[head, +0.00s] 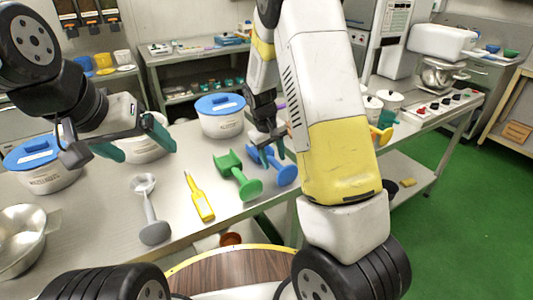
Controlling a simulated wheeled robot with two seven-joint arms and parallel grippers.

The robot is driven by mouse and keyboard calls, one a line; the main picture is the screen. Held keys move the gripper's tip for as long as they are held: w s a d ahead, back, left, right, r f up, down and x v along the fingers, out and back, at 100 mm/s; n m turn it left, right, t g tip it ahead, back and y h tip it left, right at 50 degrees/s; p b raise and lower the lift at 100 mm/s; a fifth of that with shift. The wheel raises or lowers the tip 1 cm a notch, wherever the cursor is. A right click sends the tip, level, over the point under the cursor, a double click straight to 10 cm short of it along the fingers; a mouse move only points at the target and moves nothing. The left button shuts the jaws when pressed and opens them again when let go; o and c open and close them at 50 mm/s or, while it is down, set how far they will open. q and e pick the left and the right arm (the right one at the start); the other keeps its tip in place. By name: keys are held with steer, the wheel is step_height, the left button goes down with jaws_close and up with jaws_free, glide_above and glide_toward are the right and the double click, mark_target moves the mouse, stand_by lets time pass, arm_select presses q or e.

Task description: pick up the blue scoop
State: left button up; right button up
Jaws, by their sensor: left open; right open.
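The blue scoop (285,174) lies on the metal table, just right of a green scoop (238,180). My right gripper (272,147) is over the far end of the blue scoop, fingers pointing down and apart. I cannot tell whether the fingers touch the scoop. The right arm hides the area to its right. My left gripper (138,148) is open and empty above the left part of the table, in front of a white tub.
A yellow tool (200,200) and a grey scoop (150,215) lie left of the scoops. White tubs with blue lids (221,105) (32,150) stand behind and at left. A metal bowl (20,238) is at the left edge. Bare table lies between the tools.

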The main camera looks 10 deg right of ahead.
mark_target(274, 160)
steer(key=shift+w+d+f, duration=0.1)
steer(key=shift+d+f, duration=0.05)
steer(key=shift+f, duration=0.5)
steer(key=shift+d+f, duration=0.1)
steer(key=shift+f, duration=0.55)
jaws_close()
step_height(274, 160, up, 15)
